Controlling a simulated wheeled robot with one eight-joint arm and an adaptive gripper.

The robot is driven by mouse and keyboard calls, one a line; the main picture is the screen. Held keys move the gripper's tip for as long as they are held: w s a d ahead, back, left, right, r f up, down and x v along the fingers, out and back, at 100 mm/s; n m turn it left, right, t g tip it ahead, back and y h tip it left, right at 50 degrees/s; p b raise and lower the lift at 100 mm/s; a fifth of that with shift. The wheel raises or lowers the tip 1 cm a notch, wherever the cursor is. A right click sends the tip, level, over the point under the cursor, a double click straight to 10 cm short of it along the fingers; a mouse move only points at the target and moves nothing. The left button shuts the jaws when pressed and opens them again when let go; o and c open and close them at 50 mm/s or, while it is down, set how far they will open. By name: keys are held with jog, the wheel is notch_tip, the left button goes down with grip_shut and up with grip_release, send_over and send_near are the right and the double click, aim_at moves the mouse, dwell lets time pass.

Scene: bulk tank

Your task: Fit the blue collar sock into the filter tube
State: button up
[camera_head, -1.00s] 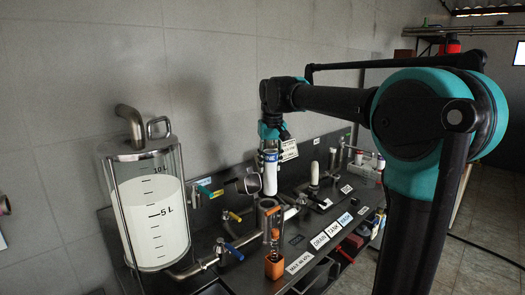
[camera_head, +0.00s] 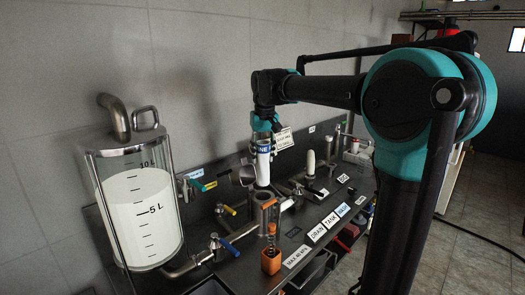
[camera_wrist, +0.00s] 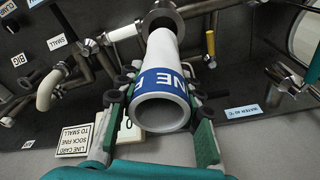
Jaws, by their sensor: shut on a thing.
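The sock (camera_head: 263,168) is a white tube with a blue collar band near its top. My gripper (camera_head: 263,141) is shut on it at the collar and holds it upright. In the wrist view the sock (camera_wrist: 163,48) runs away from my gripper (camera_wrist: 160,108), its open end between the fingers and the letters "NE" on the blue band. The steel filter tube (camera_head: 265,211) stands open at the top, directly below the sock. In the wrist view the sock's far end overlaps a steel ring (camera_wrist: 160,17). I cannot tell whether it is inside.
A tank of white liquid (camera_head: 145,215) stands at left. An orange-based part (camera_head: 270,262) is in front of the tube. Valves with a blue handle (camera_head: 230,247) and yellow handle (camera_head: 229,210) are to the left. Another white sock-like piece (camera_head: 310,162) stands behind right.

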aim_at(263, 164)
jog(key=shift+f, duration=1.85)
notch_tip(263, 164, down, 10)
jog(key=shift+r, duration=0.15)
dwell(3.8)
jog(key=o, duration=1.3)
jog(key=shift+r, duration=0.1)
jog(key=r, duration=0.4)
jog(key=s+r, duration=0.1)
jog(key=r, duration=0.6)
jog(key=shift+s+d+r, duration=0.25)
jog(key=shift+s+r, duration=0.1)
jog(key=shift+s, duration=0.05)
